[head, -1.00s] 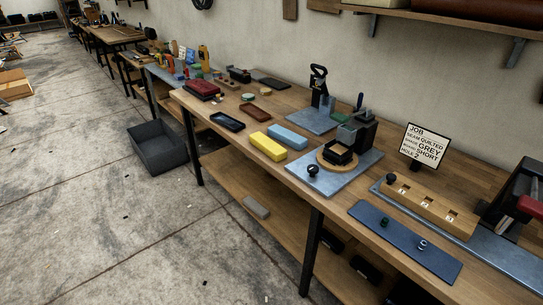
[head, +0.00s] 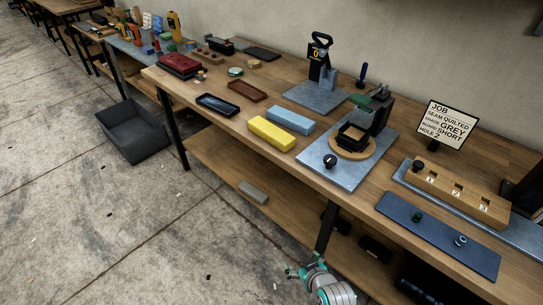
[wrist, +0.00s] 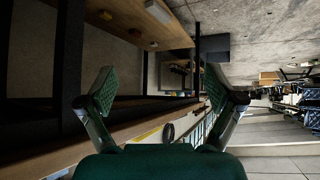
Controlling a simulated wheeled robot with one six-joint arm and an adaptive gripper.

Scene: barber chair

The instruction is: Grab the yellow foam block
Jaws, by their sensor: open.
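The yellow foam block (head: 272,133) lies flat near the front edge of the wooden workbench (head: 228,120) in the head view. A similar blue block (head: 290,120) lies close behind it on the right. My gripper (wrist: 160,90) shows in the wrist view with its two green-padded fingers spread wide and nothing between them. In the head view, part of my arm shows at the bottom, in front of the bench and below its top, well apart from the yellow block. A small yellow strip shows low in the wrist view; I cannot tell whether it is the block.
A dark tray (head: 217,106) and a brown tray (head: 248,91) lie left of the blocks. A metal plate with a press (head: 344,159) stands to the right. A lower shelf (head: 225,167) runs under the bench. A grey bin (head: 133,132) stands on the floor at left.

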